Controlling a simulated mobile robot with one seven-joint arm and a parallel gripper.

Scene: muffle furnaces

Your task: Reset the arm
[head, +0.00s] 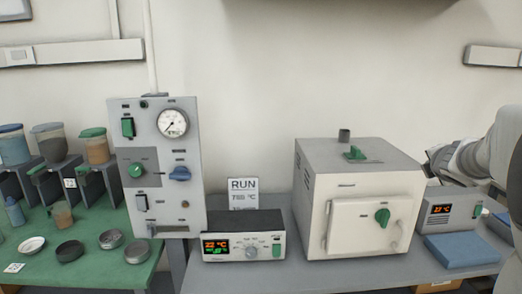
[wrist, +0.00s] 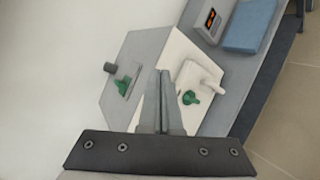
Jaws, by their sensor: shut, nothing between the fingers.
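In the wrist view my gripper (wrist: 163,73) is shut and empty, its two fingers together. It hangs in the air in front of the white muffle furnace (wrist: 132,48), and the fingers hide part of it. In the head view my arm is at the right edge, and the gripper's fingers cannot be made out there. The furnace (head: 318,215) stands on the grey bench with its door (head: 345,240) closed. The door has a green knob (head: 382,217) and a handle. A green damper knob (head: 355,153) sits on top beside a short grey chimney.
A controller (head: 265,254) reading 22 °C stands left of the furnace, with a RUN card (head: 243,188) behind it. A second display unit (head: 437,210) and a blue pad (head: 462,249) are at the right. A gauge panel (head: 160,205), small dishes and lidded jars stand at the left.

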